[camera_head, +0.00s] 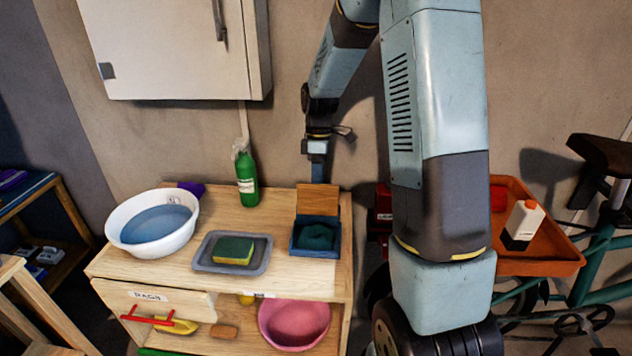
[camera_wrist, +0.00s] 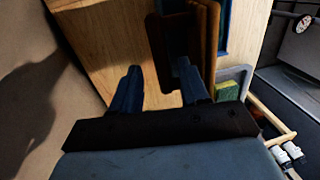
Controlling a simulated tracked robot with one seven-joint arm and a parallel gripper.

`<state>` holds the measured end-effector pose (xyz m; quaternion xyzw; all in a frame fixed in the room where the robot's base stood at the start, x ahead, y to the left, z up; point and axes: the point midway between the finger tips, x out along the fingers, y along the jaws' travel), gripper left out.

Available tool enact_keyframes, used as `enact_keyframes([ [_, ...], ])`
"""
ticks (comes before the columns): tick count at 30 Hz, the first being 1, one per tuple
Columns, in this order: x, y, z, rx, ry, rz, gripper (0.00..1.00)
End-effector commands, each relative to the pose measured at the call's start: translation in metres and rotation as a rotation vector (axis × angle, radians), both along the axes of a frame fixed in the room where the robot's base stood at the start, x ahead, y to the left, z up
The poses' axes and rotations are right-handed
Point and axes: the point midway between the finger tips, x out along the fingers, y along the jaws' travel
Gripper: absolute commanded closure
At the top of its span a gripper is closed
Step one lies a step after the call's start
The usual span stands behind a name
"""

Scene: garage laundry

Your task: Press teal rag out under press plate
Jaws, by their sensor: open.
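The teal rag (camera_head: 317,237) lies bunched inside the blue press box (camera_head: 316,253) at the bench's right end. The wooden press plate (camera_head: 318,200) stands upright at the back of the box, tilted open. My gripper (camera_head: 318,176) is just behind the plate, pointing down, and the plate partly hides its tips. In the wrist view my gripper (camera_wrist: 157,72) is open, with its right finger overlapping the plate (camera_wrist: 206,45) and its left finger over bare wood. I cannot tell whether a finger touches the plate. The rag is hidden there; a blue box edge (camera_wrist: 222,28) shows.
A grey tray (camera_head: 207,266) with a green-yellow sponge (camera_head: 234,250) sits left of the box. A white basin of water (camera_head: 123,243) and a green bottle (camera_head: 246,180) stand farther left. The wall is close behind; a white cabinet (camera_head: 165,50) hangs above.

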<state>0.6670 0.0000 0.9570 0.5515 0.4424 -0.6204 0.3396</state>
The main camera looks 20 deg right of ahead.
Motion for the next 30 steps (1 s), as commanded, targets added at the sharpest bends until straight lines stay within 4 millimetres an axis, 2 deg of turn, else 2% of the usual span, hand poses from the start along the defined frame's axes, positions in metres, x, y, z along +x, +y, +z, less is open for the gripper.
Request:
enact_keyframes([
  [6, -0.003, 0.001, -0.017, 0.000, 0.000, 0.000, 0.55],
  [16, -0.003, 0.002, -0.019, 0.000, 0.000, 0.000, 0.55],
  [30, -0.003, 0.002, -0.018, -0.001, -0.002, 0.001, 1.00],
])
